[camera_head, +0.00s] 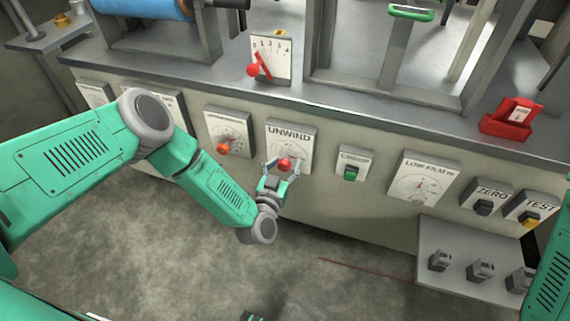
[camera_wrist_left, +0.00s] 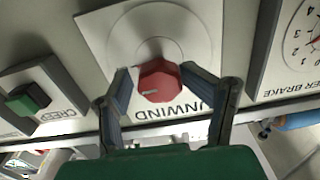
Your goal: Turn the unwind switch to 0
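The unwind switch is a red knob (camera_head: 285,165) on a pale plate labelled UNWIND (camera_head: 291,136). In the left wrist view the knob (camera_wrist_left: 159,81) shows upside down with a light mark towards its lower left; its scale numbers cannot be read. My left gripper (camera_head: 282,167) is at the knob, one finger on each side. In the wrist view the fingers (camera_wrist_left: 158,76) are spread around the knob. The right fingertip looks close to or touching it, and a small gap shows at the left one. My right gripper is out of view; only my right arm shows.
Left of the unwind plate is a dial with an orange knob (camera_head: 222,148). Right of it is a green creep switch (camera_head: 351,173). Above, a 0–4 lever plate (camera_head: 271,59) stands on the machine ledge. A grey shelf (camera_head: 455,288) juts out at lower right.

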